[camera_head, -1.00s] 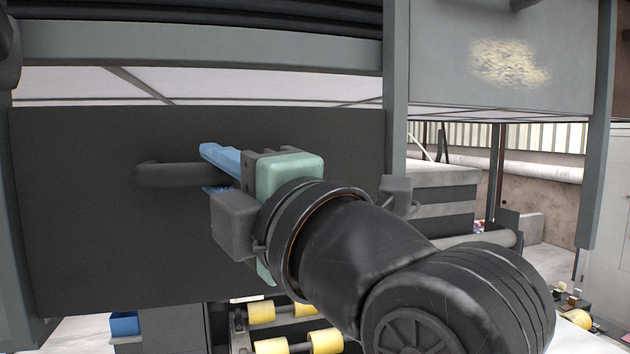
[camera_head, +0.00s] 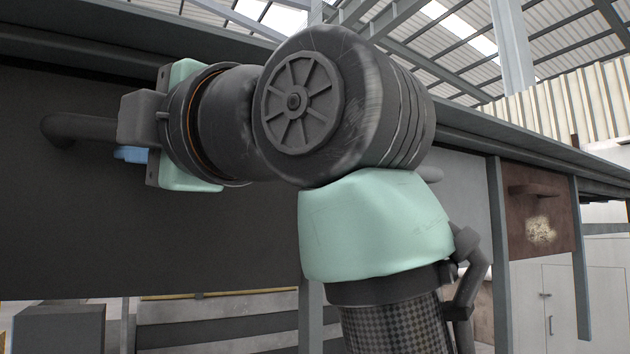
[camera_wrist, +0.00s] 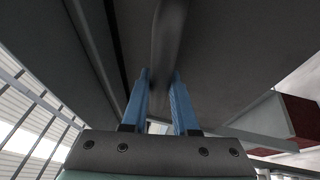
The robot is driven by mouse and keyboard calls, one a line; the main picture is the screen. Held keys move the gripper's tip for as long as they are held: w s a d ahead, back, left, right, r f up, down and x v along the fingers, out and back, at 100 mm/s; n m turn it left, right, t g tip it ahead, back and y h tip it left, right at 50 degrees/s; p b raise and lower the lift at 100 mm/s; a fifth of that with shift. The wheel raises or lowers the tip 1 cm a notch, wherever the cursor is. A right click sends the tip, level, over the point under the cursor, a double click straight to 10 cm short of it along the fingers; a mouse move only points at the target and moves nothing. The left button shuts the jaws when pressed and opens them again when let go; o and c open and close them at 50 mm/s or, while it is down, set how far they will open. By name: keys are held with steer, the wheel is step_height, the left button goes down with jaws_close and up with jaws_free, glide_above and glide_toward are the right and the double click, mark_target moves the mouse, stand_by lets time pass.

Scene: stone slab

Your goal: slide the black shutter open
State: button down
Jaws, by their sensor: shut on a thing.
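The black shutter (camera_head: 60,220) is a wide dark panel filling the left of the head view, set in a grey frame. Its bar handle (camera_head: 80,128) sticks out near the upper part of the panel. The handle also crosses the top middle of the wrist view (camera_wrist: 168,45). My gripper (camera_head: 130,154) is at the handle's right part, its blue fingers mostly hidden by my own wrist. In the wrist view, my gripper's fingers (camera_wrist: 160,85) lie on either side of the handle, shut on it.
A long grey beam (camera_head: 480,125) runs above the shutter. A grey post (camera_head: 312,315) stands below my arm. Farther right are a brown panel (camera_head: 525,222) with a worn patch and pale cabinets (camera_head: 570,300).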

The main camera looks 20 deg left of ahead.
steer(key=shift+d+r, duration=0.1)
steer(key=shift+r, duration=0.3)
steer(key=c, duration=0.7)
jaws_free()
steer(key=shift+f, duration=0.1)
steer(key=shift+d+f, duration=0.15)
steer(key=shift+b+v, duration=3.6)
steer(key=shift+v, duration=2.7)
